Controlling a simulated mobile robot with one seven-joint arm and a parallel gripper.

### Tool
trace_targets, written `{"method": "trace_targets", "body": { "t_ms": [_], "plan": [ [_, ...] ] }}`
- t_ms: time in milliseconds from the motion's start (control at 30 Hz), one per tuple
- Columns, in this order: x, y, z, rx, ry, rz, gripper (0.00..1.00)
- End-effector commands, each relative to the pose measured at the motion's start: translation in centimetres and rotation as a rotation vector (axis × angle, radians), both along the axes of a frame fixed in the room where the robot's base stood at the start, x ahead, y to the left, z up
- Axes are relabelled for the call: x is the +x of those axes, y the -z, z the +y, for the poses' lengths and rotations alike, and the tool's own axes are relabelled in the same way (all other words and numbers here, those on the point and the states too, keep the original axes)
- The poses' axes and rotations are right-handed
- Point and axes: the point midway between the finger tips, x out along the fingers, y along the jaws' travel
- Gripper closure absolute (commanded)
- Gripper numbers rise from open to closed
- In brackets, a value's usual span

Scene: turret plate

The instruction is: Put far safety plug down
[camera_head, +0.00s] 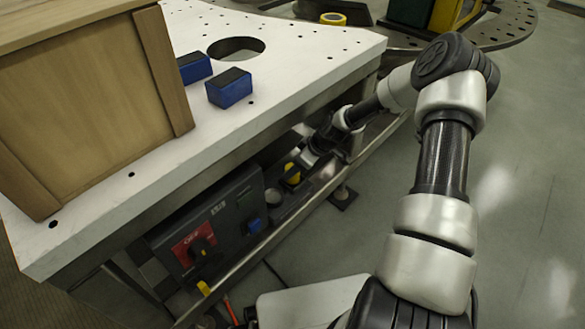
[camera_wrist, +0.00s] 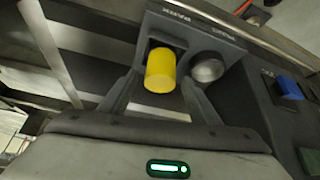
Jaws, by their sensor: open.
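A yellow plug (camera_wrist: 160,70), likely the far safety plug, stands at a dark socket block (camera_wrist: 222,100) in the wrist view. In the head view the yellow plug (camera_head: 291,174) shows low beside the table's underside. My gripper (camera_wrist: 162,84) is open, with one dark finger on each side of the plug. I cannot tell whether either finger touches it. Whether the plug is fully seated is hidden. A round grey socket or cap (camera_wrist: 207,68) is beside the plug. In the head view my gripper (camera_head: 306,160) is small and partly hidden by its own wrist.
The white perforated table (camera_head: 300,50) overhangs, bearing a wooden crate (camera_head: 85,110) and blue blocks (camera_head: 229,88). A metal rail (camera_head: 270,240) runs along the front.

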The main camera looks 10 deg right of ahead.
Motion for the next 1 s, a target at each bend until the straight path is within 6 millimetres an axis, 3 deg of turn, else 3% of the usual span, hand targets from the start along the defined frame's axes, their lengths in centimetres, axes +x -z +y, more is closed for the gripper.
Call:
{"method": "trace_targets", "body": {
  "t_ms": [100,400,600,1000],
  "plan": [
    [-0.9,-2.8,-1.1,-0.001,0.002,-0.002,0.44],
    [-2.9,-7.6,-3.2,-0.001,0.0,-0.001,0.44],
    [-3.4,-8.7,-3.6,0.0,-0.001,0.0,0.44],
    [-3.4,-8.7,-3.7,0.0,0.0,0.0,0.44]
  ]
}}
